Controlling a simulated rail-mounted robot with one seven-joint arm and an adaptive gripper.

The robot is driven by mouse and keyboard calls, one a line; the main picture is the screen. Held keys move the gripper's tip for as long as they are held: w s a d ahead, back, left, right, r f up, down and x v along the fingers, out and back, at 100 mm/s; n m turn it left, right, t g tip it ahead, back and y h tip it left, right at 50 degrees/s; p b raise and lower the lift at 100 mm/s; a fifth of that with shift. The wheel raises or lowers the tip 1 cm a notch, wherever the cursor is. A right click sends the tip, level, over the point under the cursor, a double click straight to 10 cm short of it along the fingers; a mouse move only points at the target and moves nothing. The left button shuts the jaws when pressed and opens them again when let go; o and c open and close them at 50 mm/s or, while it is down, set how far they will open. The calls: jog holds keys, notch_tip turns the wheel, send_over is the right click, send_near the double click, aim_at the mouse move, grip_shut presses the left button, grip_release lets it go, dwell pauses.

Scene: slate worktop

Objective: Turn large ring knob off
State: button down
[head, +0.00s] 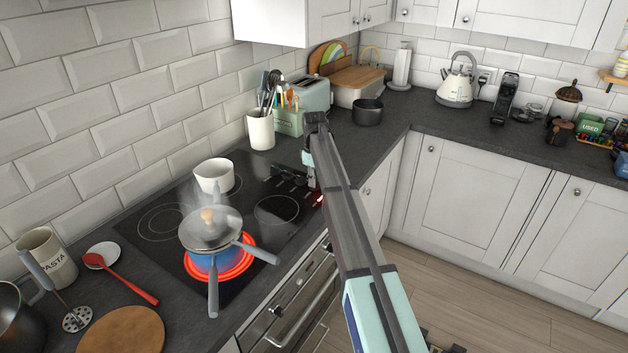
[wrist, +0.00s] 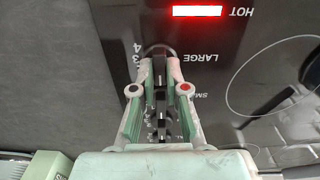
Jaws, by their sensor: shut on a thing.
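The large ring knob (wrist: 159,68) is black and sits beside the word LARGE on the hob panel in the wrist view. My gripper (wrist: 160,63) is shut on it, one finger on each side. In the head view my gripper (head: 312,184) reaches down to the right end of the black glass hob (head: 255,238) and hides most of the knob. The large ring (head: 249,272) glows red under a blue lidded pan (head: 203,263), with steam rising. The red HOT light (wrist: 198,11) is lit.
A white pot (head: 214,176) stands at the back of the hob. Two pan handles stick out towards the front and right. A utensil crock (head: 261,130) and a green box (head: 289,123) stand behind my gripper. More dark knobs line up between my fingers in the wrist view.

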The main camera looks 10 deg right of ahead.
jog(key=c, duration=1.2)
grip_release()
notch_tip(320, 180, up, 12)
